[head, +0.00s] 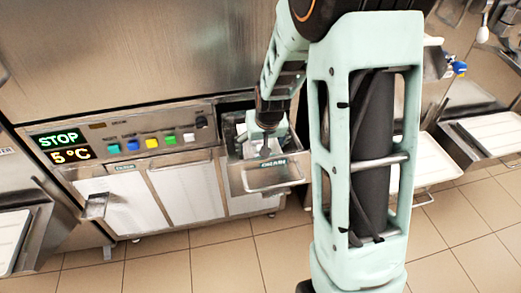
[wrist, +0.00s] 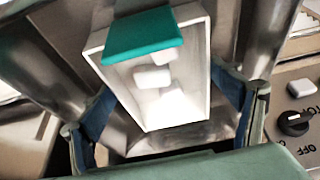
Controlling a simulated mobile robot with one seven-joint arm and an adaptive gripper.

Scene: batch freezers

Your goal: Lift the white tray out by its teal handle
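The white tray (wrist: 118,82) shows in the wrist view as a deep, narrow box with several white blocks inside. Its teal handle (wrist: 143,36) is a flat bar across the far end, at the top of the picture. My gripper (wrist: 160,82) is open, with one blue-and-teal finger on each side of the tray. I cannot tell whether either finger touches its walls. Nothing is gripped at the handle. In the head view my gripper (head: 264,132) is over the steel bay at the machine's right end, and it largely hides the tray there.
The control panel (head: 130,138) with coloured buttons and a STOP 5 °C display lies left. In the wrist view a black knob (wrist: 293,123) is close on the right. More white trays (head: 490,135) stand at far right.

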